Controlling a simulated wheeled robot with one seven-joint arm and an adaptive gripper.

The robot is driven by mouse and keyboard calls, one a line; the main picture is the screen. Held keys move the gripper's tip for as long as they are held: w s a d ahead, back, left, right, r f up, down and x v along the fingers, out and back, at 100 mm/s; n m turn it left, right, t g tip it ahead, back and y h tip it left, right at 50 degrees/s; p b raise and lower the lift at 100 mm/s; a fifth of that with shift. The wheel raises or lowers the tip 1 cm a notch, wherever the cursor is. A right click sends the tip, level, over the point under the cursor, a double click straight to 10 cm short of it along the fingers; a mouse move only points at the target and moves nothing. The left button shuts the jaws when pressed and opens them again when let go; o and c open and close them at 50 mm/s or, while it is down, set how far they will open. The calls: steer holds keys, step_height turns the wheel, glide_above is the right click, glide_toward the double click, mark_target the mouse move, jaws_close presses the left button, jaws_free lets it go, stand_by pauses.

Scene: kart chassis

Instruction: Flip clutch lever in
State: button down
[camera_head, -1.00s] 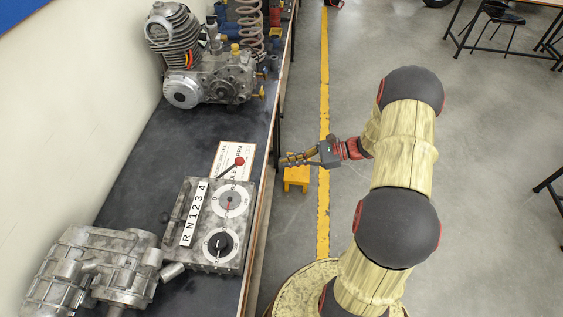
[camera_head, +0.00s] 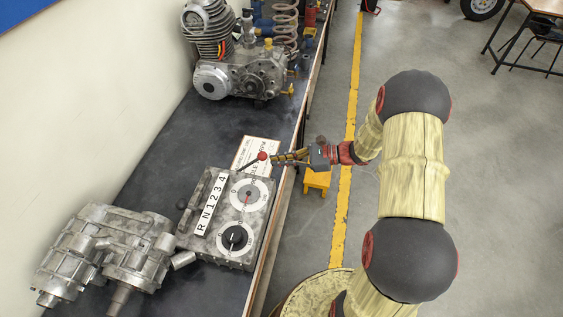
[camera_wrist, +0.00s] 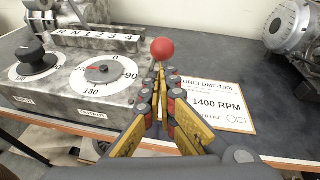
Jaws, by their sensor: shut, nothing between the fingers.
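The clutch lever is a dark rod with a red ball knob (camera_head: 262,156) at the far right corner of the grey control box (camera_head: 258,219). The knob also shows in the wrist view (camera_wrist: 162,49), just beyond my fingertips. My gripper (camera_head: 275,159) is shut and empty, its fingertips close beside the knob. I cannot tell whether they touch it. In the wrist view the fingertips (camera_wrist: 161,80) come together just below the knob and hide most of the rod.
The box carries two dials (camera_head: 234,237) and an R N 1 2 3 4 strip (camera_head: 211,204). A paper card (camera_head: 253,148) lies behind it on the dark bench. A gearbox (camera_head: 110,245) and an engine (camera_head: 240,75) stand on the bench.

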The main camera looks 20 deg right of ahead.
steer(key=shift+r, duration=0.1)
steer(key=shift+w+a+r+h+p, duration=0.15)
steer(key=shift+a+r+h+p, duration=0.2)
steer(key=shift+p, duration=0.55)
steer(key=shift+w+r+g+p, duration=0.1)
steer(key=shift+r+g+p, duration=0.1)
steer(key=shift+g+p, duration=0.15)
steer(key=w+a+r+g+h+p, duration=0.1)
steer(key=a+r+p, duration=0.1)
steer(key=p, duration=0.2)
steer(key=w+a+r+g+h+p, duration=0.1)
steer(key=w+a+r+h+p, duration=0.1)
steer(key=p, duration=0.3)
steer(key=w+a+r+g+h+p, duration=0.1)
steer(key=a+r+h+p, duration=0.1)
steer(key=p, duration=0.3)
steer(key=shift+w+a+r+m, duration=0.1)
steer(key=shift+w+m, duration=0.1)
steer(key=shift+m, duration=0.1)
steer(key=shift+w+a+r+p, duration=0.2)
steer(key=shift+w+a+p, duration=0.65)
steer(key=shift+a, duration=0.3)
